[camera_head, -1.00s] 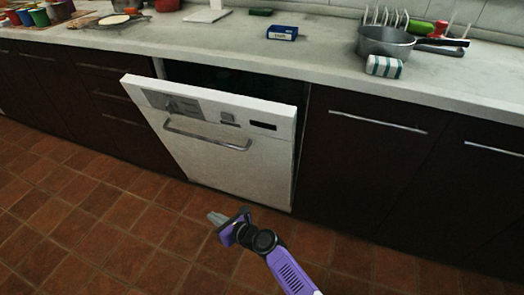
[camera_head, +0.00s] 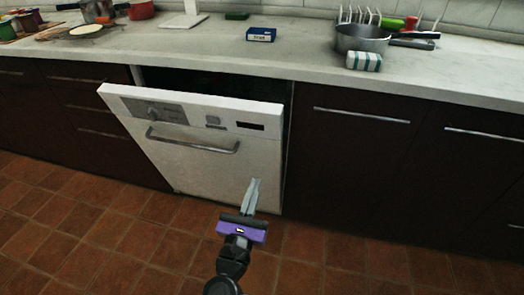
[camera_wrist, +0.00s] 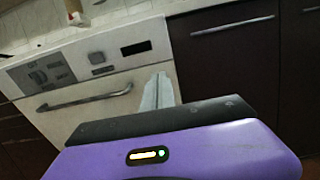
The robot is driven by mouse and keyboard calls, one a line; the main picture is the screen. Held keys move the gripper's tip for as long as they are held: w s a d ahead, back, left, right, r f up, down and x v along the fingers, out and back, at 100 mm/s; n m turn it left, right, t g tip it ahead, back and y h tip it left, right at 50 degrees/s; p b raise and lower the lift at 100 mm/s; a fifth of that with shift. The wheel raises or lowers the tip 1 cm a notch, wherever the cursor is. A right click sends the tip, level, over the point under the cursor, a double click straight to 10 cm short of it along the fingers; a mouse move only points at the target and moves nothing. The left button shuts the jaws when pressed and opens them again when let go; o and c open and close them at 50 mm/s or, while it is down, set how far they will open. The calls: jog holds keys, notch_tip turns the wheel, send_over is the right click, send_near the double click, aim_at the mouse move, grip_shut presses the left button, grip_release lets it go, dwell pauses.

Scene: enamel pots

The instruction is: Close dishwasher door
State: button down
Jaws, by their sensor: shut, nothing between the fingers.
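The white dishwasher door (camera_head: 200,160) is tilted partly open, its top edge leaning out from the counter with a dark gap behind it. A grey bar handle (camera_head: 192,144) runs across its upper part, below a control panel. My gripper (camera_head: 254,183) is shut and empty, in front of the door's lower right part in the head view. I cannot tell whether the fingertips touch the door. In the wrist view the door (camera_wrist: 112,78) and its handle (camera_wrist: 85,98) lie beyond and to the left of my fingers (camera_wrist: 157,92).
Dark cabinets (camera_head: 355,165) flank the dishwasher. The tiled floor (camera_head: 100,235) in front is clear.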

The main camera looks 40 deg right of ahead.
aim_at(270, 136)
jog(key=b+x, duration=0.1)
jog(key=x, duration=1.3)
